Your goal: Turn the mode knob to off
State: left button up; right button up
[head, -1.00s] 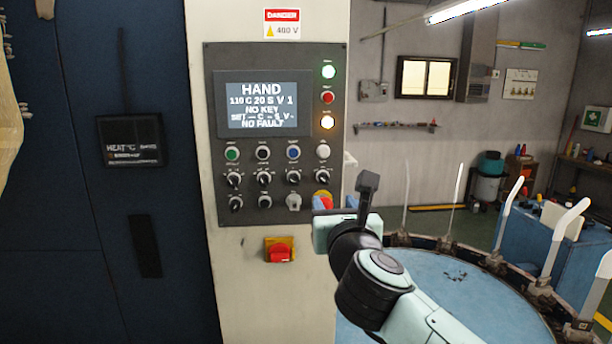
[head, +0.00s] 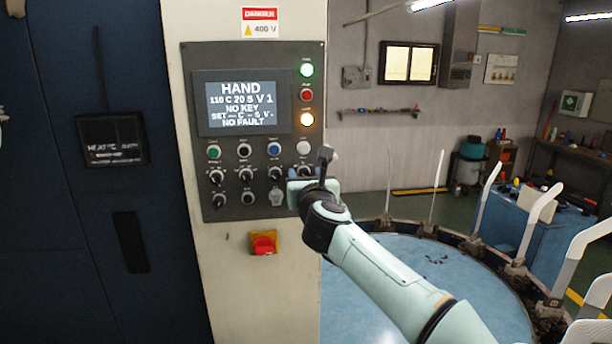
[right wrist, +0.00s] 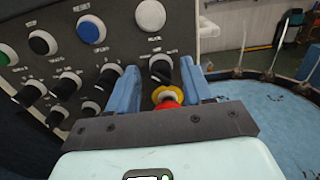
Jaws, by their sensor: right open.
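The control panel (head: 270,90) shows a lit display (head: 241,104) that reads HAND and NO FAULT. Below it are buttons and black selector knobs; their labels are too small to read surely, so I cannot tell which is the mode knob. My right gripper (right wrist: 158,68) is open at the panel's lower right. Its blue fingers stand on either side of the rightmost upper-row black knob (right wrist: 161,66) in the right wrist view, with no clear contact visible. In the head view the gripper (head: 303,178) partly hides that knob. My left gripper is out of view.
A red and yellow knob (right wrist: 168,97) sits just below, between the fingers, partly hidden by the gripper. A red switch on a yellow plate (head: 263,243) is under the panel. A round blue table (head: 420,275) with upright boards around its rim stands right.

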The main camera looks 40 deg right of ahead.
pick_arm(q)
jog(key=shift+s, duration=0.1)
pick_arm(e)
jog(key=shift+s, duration=0.1)
grip_shut()
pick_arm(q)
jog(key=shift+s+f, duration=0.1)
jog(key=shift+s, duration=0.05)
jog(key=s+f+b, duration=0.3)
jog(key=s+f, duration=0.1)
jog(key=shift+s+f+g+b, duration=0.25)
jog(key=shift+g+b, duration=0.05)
pick_arm(e)
jog(key=shift+m, duration=4.3)
jog(key=shift+d, duration=0.1)
